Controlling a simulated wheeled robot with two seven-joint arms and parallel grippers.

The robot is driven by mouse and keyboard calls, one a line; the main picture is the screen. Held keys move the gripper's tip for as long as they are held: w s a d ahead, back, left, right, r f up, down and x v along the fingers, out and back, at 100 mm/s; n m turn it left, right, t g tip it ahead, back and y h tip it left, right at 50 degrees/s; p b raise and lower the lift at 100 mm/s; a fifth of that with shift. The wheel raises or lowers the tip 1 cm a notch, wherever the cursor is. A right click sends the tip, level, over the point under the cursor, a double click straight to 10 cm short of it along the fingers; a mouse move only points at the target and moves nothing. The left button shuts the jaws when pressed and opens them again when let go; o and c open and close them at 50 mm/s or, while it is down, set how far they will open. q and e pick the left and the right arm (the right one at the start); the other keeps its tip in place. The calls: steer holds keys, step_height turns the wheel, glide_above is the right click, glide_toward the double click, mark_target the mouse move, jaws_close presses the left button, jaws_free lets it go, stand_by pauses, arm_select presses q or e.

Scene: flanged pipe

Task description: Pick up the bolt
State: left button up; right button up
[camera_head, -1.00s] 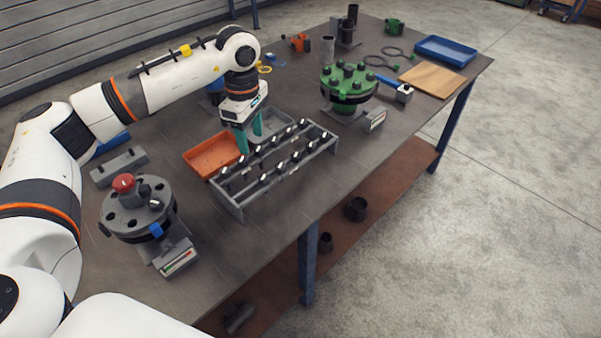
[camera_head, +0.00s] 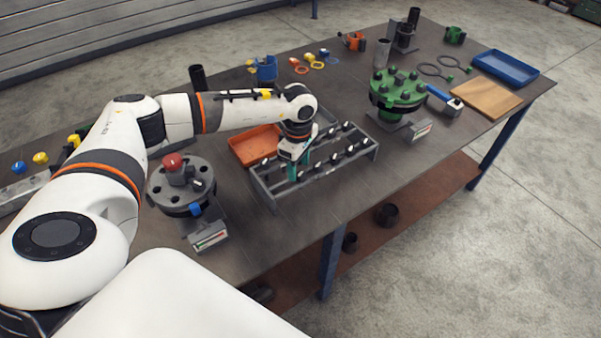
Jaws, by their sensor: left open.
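Several dark bolts with pale ends stand in two rows in a grey metal rack (camera_head: 268,198) on the table; one bolt (camera_head: 349,149) shows in the front row. My left gripper (camera_head: 298,172) points down over the rack, its teal fingers apart among the bolts. I cannot tell whether the fingers stand around a bolt, as the hand hides part of the rack. A grey flange (camera_head: 165,198) with a red knob (camera_head: 173,162) stands left of the rack. A green flange (camera_head: 400,90) with several bolts stands to the right. My right gripper is not in view.
An orange tray (camera_head: 252,143) lies behind the rack. A blue tray (camera_head: 505,68) and a wooden board (camera_head: 486,97) lie at the far right. Blue and orange tools and rings stand at the back. The table (camera_head: 320,222) is clear in front of the rack.

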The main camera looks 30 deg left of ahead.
arm_select(q)
steer(key=shift+f, duration=0.9)
steer(key=shift+c, duration=0.5)
steer(key=shift+r, duration=0.1)
jaws_close()
